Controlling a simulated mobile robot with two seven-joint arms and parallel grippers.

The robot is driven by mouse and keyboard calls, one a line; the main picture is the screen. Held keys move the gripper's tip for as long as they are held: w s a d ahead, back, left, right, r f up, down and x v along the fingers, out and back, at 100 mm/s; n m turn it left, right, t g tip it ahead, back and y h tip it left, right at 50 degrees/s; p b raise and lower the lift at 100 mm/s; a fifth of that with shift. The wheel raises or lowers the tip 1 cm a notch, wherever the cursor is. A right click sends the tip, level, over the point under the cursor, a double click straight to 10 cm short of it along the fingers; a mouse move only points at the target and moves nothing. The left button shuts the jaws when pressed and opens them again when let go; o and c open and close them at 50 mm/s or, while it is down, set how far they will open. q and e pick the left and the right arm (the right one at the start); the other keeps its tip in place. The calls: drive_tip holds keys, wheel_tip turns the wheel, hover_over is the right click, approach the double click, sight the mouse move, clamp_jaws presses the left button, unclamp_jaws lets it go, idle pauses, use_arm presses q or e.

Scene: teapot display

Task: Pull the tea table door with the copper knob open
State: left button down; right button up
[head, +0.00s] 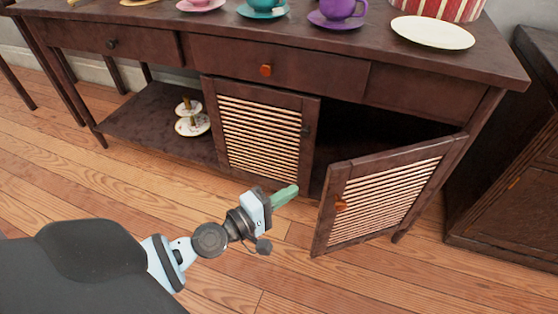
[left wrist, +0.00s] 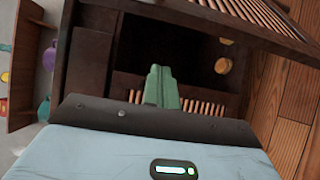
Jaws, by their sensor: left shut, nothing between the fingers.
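The dark wooden tea table (head: 330,85) has two slatted doors. The right door (head: 385,195) with the copper knob (head: 341,205) stands swung wide open toward me, baring the dark inside. The left door (head: 262,135) with a dark knob (head: 306,131) looks closed. My left gripper (head: 290,193), with green fingers, is shut and empty in front of the left door's lower right corner, left of the open door's free edge and apart from the copper knob. In the left wrist view, its fingers (left wrist: 160,88) point toward the cabinet. My right gripper is not in view.
Cups, including a purple one (head: 343,9), and a white plate (head: 432,32) stand on the tabletop. A tiered stand (head: 192,118) sits on the lower shelf at left. A dark cabinet (head: 510,150) stands at right. Wooden floor (head: 110,180) is clear at left.

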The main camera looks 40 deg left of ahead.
use_arm(q)
drive_tip(key=w+d, duration=0.1)
drive_tip(key=w+d+p, duration=0.1)
drive_tip(key=d, duration=0.1)
drive_tip(key=w+d, duration=0.1)
drive_tip(key=d, duration=0.1)
drive_tip(key=shift+w, duration=0.1)
idle(0.3)
drive_tip(key=shift+d, duration=0.1)
idle(0.3)
